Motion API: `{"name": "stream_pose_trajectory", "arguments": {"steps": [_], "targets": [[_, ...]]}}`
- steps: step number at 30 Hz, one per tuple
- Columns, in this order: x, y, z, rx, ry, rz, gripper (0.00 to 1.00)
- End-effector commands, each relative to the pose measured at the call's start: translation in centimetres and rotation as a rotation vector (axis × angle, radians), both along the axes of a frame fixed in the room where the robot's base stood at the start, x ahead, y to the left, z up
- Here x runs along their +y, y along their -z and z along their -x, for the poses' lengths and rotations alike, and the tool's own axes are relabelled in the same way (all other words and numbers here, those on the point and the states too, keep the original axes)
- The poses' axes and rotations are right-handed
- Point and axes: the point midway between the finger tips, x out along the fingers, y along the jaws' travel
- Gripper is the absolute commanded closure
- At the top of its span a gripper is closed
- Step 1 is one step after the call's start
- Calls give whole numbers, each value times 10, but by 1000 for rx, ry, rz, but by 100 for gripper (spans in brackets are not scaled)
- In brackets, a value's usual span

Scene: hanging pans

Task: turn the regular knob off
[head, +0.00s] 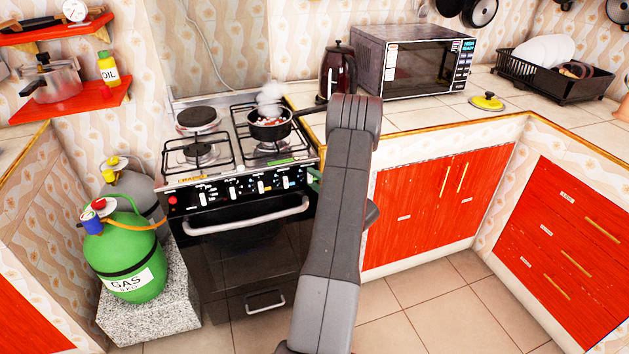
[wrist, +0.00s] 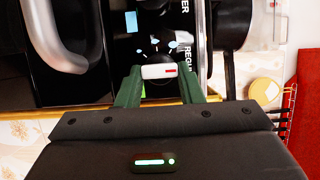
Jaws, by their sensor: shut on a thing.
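The regular knob (wrist: 158,71) is a white bar with a red mark at its right end, on the stove's black front panel. Part of its label, "REGU", shows beside it in the wrist view. My gripper (wrist: 159,78) is shut on the knob, with one green finger at each end of the bar. In the head view a bit of my green gripper (head: 313,180) shows at the right end of the panel, and my arm hides most of it. The stove (head: 250,250) has several other white knobs to the left.
A black pan (head: 269,126) with food and steam sits on a rear burner. The oven handle (head: 246,216) runs below the panel. A green gas bottle (head: 125,250) stands left of the stove. A kettle (head: 337,70) and microwave (head: 415,62) stand on the counter at right.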

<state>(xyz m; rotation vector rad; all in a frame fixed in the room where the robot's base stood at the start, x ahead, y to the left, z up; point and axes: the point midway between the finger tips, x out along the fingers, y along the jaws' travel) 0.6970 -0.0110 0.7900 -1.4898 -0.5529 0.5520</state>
Motion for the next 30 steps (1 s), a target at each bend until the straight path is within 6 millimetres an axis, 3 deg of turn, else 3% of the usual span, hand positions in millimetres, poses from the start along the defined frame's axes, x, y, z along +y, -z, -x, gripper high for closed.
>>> {"name": "stream_pose_trajectory", "arguments": {"steps": [12, 13, 15, 16, 26, 30], "targets": [[0, 1, 0, 4, 1, -7, 89], [0, 1, 0, 4, 1, -7, 60], [0, 1, 0, 4, 1, -6, 47], [0, 1, 0, 4, 1, -6, 45], [-3, 0, 2, 2, 2, -6, 45], [-14, 1, 15, 3, 3, -5, 45]]}}
